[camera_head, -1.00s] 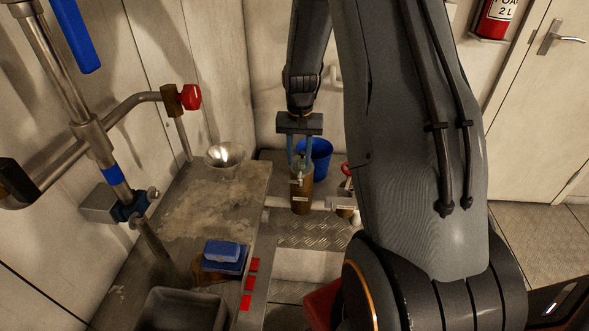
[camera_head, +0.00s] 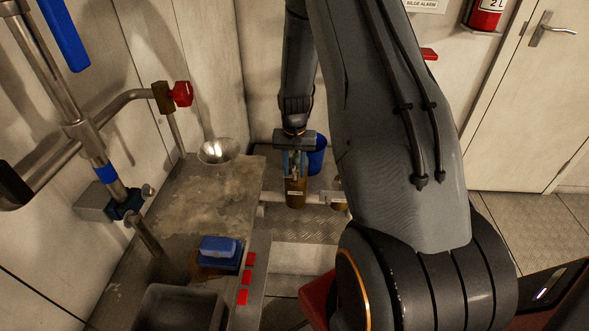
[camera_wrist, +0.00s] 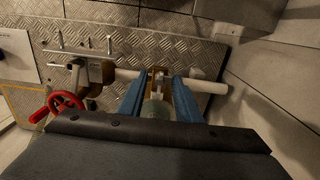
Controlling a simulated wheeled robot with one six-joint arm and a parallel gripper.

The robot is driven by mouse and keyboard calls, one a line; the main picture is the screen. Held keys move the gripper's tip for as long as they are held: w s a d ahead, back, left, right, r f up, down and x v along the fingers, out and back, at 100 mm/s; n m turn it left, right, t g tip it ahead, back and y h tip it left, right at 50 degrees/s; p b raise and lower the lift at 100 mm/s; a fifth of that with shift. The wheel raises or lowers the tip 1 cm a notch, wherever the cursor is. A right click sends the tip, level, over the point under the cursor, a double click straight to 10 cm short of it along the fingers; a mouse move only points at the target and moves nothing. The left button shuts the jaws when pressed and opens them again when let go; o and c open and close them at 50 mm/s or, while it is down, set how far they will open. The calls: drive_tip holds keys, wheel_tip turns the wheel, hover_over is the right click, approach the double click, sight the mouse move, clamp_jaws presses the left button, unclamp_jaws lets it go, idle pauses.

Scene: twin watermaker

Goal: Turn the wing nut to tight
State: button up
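A brass-brown cylinder (camera_head: 296,192) stands upright below my gripper (camera_head: 295,174) in the head view. A small silvery part (camera_head: 295,163), perhaps the wing nut, shows between the fingers. In the wrist view my gripper's two blue fingers (camera_wrist: 160,82) are apart, one on each side of the brown cylinder's area. A pale greenish rounded part (camera_wrist: 156,110) shows between them. The wing nut's wings are not clear, and I cannot tell whether the fingers touch it.
A white pipe (camera_wrist: 212,86) runs beside the cylinder. A red handwheel (camera_wrist: 66,103) and a metal fitting (camera_wrist: 92,72) are to the left. A blue bucket (camera_head: 317,155) stands behind my gripper.

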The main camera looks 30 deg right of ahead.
clamp_jaws()
drive_tip(key=shift+m, duration=0.3)
drive_tip(key=m, duration=0.3)
drive_tip(key=shift+m, duration=0.3)
drive_tip(key=m, duration=0.4)
drive_tip(key=shift+w+a+p, duration=0.1)
drive_tip(key=shift+w+p, duration=0.05)
drive_tip(key=shift+p, duration=0.25)
drive_tip(key=m, duration=0.5)
drive_tip(key=shift+w, duration=0.1)
drive_tip(key=m, duration=0.4)
drive_tip(key=shift+w+m, duration=0.1)
drive_tip(key=shift+m, duration=0.2)
